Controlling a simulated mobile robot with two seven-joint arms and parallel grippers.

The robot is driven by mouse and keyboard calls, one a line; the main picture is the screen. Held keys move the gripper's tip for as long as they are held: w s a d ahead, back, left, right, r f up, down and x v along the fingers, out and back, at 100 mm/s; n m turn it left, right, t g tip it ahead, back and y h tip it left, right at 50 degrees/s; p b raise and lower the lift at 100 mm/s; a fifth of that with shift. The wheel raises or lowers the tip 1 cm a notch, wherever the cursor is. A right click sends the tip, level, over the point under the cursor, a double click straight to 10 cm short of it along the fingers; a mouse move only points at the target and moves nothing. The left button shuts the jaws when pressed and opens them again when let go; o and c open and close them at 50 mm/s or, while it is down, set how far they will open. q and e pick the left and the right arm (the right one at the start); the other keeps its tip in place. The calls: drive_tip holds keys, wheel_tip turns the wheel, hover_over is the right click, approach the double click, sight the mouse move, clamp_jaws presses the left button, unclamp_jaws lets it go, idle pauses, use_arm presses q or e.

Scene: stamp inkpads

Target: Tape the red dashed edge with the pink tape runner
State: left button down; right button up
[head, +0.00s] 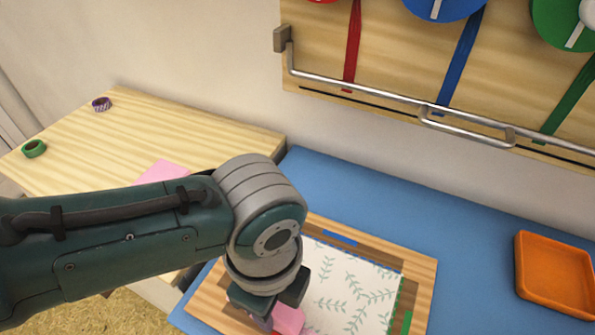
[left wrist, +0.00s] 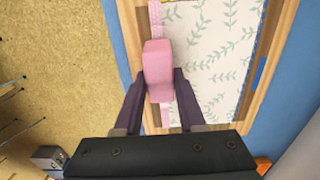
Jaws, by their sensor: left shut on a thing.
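My left gripper (head: 272,301) is shut on the pink tape runner (head: 288,319). In the left wrist view the runner (left wrist: 158,70) sits between the two dark fingers (left wrist: 158,100), over one long edge of the leaf-patterned sheet (left wrist: 215,60). A pink strip (left wrist: 155,18) runs along that edge and shows on both sides of the runner. I cannot make out red dashes there. In the head view the sheet (head: 345,285) lies in a wooden frame (head: 423,285), partly hidden by my arm. I cannot tell whether the runner touches the sheet.
The frame lies on a blue mat (head: 380,205). An orange tray (head: 553,274) stands at the right. A green tape roll (head: 34,148), a purple roll (head: 101,104) and a pink sheet (head: 163,171) lie on the wooden table. A metal rail (head: 370,90) crosses the wall board.

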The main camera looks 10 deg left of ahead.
use_arm(q)
drive_tip(key=shift+w+a, duration=0.15)
drive_tip(key=shift+a, duration=0.4)
drive_tip(key=shift+w+a, duration=0.15)
drive_tip(key=shift+a, duration=0.35)
drive_tip(key=shift+a, duration=0.1)
drive_tip(key=shift+w+a, duration=0.3)
drive_tip(key=shift+a, duration=0.5)
drive_tip(key=shift+w+a, duration=0.3)
drive_tip(key=shift+a, duration=0.5)
drive_tip(key=shift+w+a, duration=0.25)
drive_tip(key=shift+a, duration=0.6)
drive_tip(key=shift+w+a, duration=0.3)
drive_tip(key=shift+a, duration=0.5)
wheel_tip(320, 180, up, 7)
drive_tip(key=p, duration=0.7)
